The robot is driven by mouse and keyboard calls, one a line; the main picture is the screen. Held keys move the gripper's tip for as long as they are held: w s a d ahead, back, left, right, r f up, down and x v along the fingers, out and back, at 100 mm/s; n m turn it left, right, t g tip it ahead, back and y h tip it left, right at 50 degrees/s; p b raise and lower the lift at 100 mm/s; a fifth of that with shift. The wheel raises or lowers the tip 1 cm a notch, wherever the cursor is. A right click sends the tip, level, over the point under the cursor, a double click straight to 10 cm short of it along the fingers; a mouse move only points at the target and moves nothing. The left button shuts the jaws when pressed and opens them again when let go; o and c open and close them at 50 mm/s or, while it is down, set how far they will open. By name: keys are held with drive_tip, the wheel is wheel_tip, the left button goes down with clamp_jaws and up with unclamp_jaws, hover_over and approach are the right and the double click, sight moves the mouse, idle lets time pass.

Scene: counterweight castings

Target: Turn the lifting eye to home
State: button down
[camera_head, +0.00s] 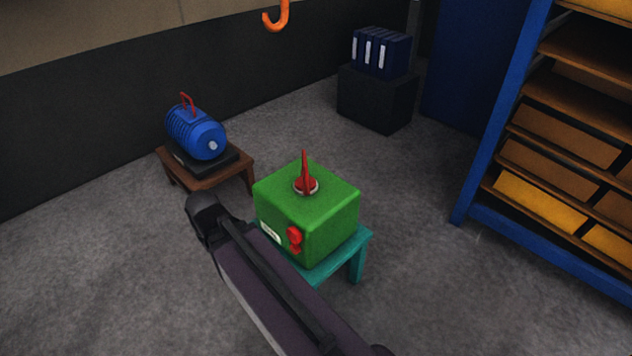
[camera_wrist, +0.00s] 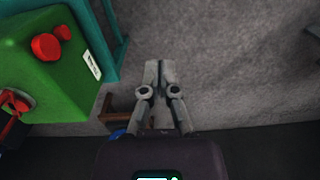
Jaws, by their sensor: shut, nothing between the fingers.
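The lifting eye (camera_head: 305,174) is red and stands upright on top of a green casting (camera_head: 280,203). In the head view it looks thin, seen nearly edge-on, on a round base with a pale ring. In the wrist view the eye (camera_wrist: 12,107) shows only partly at the left edge, beside the green casting (camera_wrist: 45,88). My gripper (camera_wrist: 154,72) is shut and empty, apart from the casting and to its right in the wrist view. In the head view my arm hides the gripper's fingers.
The casting sits on a teal stand (camera_head: 358,258) and has red knobs (camera_head: 294,238) on its front. A blue motor (camera_head: 196,132) stands on a brown stool (camera_head: 236,178) to the left. An orange hook (camera_head: 276,21) hangs at the back. A blue-framed shelf (camera_head: 490,140) stands right; floor between is clear.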

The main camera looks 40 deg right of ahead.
drive_tip(key=w+d+m+t+y+b, duration=0.1)
drive_tip(key=w+d+m, duration=0.2)
drive_tip(key=d+m, duration=0.35)
drive_tip(key=w+d+f+m+y+b, duration=0.1)
drive_tip(key=w+d+m+y, duration=0.15)
drive_tip(key=d, duration=0.65)
drive_tip(key=w+d+m+t+y+b, duration=0.1)
drive_tip(key=w+d+m, duration=0.2)
drive_tip(key=d+m, duration=0.4)
drive_tip(key=s+d+m+t+y+b, duration=0.1)
drive_tip(key=d+m, duration=0.4)
drive_tip(key=d, duration=0.9)
drive_tip(key=s+d+r+m+t, duration=0.1)
drive_tip(key=s+d+m+t, duration=0.2)
drive_tip(key=d, duration=1)
drive_tip(key=m, duration=0.3)
drive_tip(key=shift+s+d+r+y+b, duration=0.3)
drive_tip(key=shift+d+y+b, duration=0.05)
drive_tip(key=shift+d, duration=0.05)
drive_tip(key=shift+w+a+f, duration=0.1)
drive_tip(key=shift+f, duration=0.05)
